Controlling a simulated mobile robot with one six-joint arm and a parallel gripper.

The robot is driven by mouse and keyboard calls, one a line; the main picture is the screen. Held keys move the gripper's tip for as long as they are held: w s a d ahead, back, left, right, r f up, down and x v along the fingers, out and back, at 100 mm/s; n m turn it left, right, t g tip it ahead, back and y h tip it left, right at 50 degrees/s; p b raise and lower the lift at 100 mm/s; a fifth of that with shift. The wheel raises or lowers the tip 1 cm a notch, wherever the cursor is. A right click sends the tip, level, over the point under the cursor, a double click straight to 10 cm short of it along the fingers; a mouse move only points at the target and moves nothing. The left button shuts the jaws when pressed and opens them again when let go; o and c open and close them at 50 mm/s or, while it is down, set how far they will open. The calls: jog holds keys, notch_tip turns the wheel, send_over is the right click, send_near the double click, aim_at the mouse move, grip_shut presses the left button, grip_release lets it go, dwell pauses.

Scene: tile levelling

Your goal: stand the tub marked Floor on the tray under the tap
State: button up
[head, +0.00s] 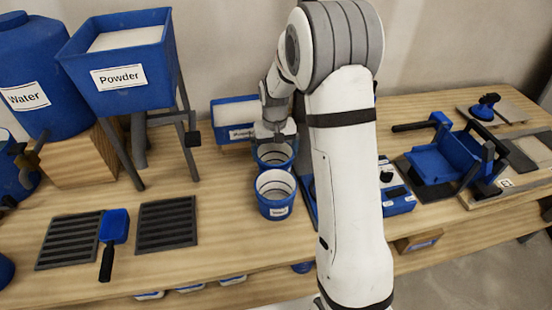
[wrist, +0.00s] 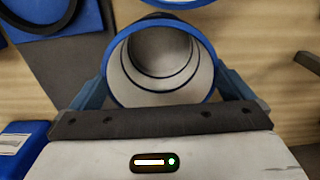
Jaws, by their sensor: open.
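Two blue tubs with pale insides stand one behind the other on the bench in the head view. The front tub (head: 275,190) has a white label too small to read surely; the back tub (head: 270,162) is partly hidden by my gripper (head: 274,138), its label out of sight. I cannot tell which is marked Floor. In the wrist view, my open fingers lie either side of a tub (wrist: 158,92) without visibly closing on it. The tap (head: 18,152) is at the far left, by the Water barrel (head: 35,70). A dark ribbed tray (head: 68,240) lies at front left.
A Powder hopper (head: 118,60) on legs stands between the barrel and the tubs. A second ribbed tray (head: 167,222) and a blue-headed tool (head: 114,228) lie front left. A blue box (head: 235,112) stands behind the tubs. Blue equipment (head: 440,155) fills the right.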

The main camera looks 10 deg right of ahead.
notch_tip(320, 180, up, 7)
jog(key=s+r, duration=0.7)
jog(key=s, duration=0.4)
jog(key=s+r+t, duration=0.1)
jog(key=s+t, duration=0.1)
jog(key=s, duration=1.3)
jog(key=t+b, duration=0.7)
jog(key=b, duration=0.5)
send_near(272, 155)
jog(key=b+x, duration=0.2)
jog(key=x, duration=0.2)
jog(key=shift+b, duration=0.3)
jog(key=shift+w+f, duration=0.3)
jog(key=shift+w, duration=0.05)
jog(key=shift+r, duration=0.15)
